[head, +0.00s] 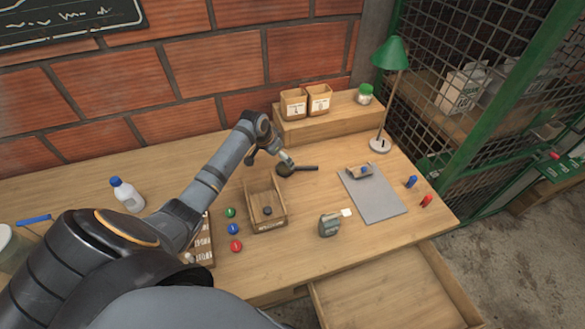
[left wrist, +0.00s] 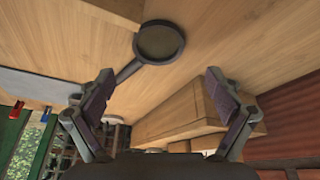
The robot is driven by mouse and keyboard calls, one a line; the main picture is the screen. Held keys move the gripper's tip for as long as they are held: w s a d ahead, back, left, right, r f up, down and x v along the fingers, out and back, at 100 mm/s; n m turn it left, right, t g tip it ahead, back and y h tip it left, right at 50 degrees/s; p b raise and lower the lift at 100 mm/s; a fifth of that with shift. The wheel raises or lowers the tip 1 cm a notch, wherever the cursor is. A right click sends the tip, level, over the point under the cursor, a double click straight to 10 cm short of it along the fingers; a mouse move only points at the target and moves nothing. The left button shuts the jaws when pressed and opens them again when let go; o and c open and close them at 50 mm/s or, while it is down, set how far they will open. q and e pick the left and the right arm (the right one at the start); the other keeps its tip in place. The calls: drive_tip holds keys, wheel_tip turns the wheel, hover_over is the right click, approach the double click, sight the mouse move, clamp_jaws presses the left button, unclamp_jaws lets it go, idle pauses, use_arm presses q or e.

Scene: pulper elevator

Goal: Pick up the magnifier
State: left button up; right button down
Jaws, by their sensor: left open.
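The magnifier (head: 305,168) lies on the wooden desk, with its dark handle pointing right in the head view. In the left wrist view its round dark-rimmed lens (left wrist: 160,42) is ahead of the fingertips, and its handle runs back toward the finger at the left of the picture. My left gripper (head: 283,158) is just above and beside the lens end, partly hiding it in the head view. In the left wrist view the fingers (left wrist: 160,76) are wide apart with nothing between the tips. My right gripper is not in view.
A raised wooden shelf (head: 335,123) with boxes stands behind the magnifier. A green lamp (head: 391,54) and a grey clipboard (head: 374,204) are to the right. An open-topped wooden box (head: 268,224) and a small grey-green object (head: 329,225) are in front. An open drawer (head: 390,293) juts out below.

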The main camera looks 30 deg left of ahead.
sight(285, 167)
use_arm(q)
drive_tip(key=shift+d+f+p, duration=0.2)
drive_tip(key=shift+f+p, duration=0.1)
drive_tip(key=shift+f, duration=0.25)
drive_tip(key=x, duration=0.3)
drive_tip(key=shift+f, duration=0.4)
drive_tip(key=shift+w+f, duration=0.1)
drive_tip(key=shift+c, duration=0.4)
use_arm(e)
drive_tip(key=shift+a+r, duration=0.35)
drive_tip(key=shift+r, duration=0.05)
use_arm(q)
drive_tip(key=shift+c, duration=1.2)
drive_tip(key=c, duration=0.9)
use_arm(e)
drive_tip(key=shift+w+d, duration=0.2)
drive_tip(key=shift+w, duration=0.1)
